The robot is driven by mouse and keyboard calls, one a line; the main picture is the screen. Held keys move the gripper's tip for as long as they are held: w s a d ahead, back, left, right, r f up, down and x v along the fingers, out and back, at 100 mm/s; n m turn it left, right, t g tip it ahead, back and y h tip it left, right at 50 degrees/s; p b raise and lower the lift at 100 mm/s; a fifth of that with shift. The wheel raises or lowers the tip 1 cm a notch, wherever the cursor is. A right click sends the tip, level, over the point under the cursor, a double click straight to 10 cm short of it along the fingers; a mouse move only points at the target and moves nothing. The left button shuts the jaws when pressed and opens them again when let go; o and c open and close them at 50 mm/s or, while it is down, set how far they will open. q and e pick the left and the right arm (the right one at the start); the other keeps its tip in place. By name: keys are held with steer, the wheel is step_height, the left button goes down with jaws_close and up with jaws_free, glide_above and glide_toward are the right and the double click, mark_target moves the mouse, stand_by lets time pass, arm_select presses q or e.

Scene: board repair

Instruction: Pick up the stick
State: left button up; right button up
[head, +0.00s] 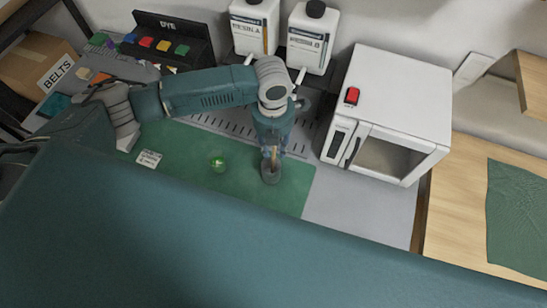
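My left gripper (272,152) points down over the right part of the green mat (295,201). A thin tan stick (273,156) shows between its fingers, standing roughly upright. The stick's lower end is at a small grey round cup (271,174) on the mat. The fingers are around the stick, but I cannot tell whether they press on it. The upper part of the stick is hidden by the gripper. My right gripper is not in view.
A white oven-like box (400,85) with a red button (352,95) stands close on the right. Two white bottles (254,27) (313,37) stand behind. A small green round item (218,162) and a white label (149,158) lie left. A dye rack (165,45) stands back left.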

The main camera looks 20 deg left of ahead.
arm_select(q)
jaws_close()
steer(key=shift+r, duration=0.1)
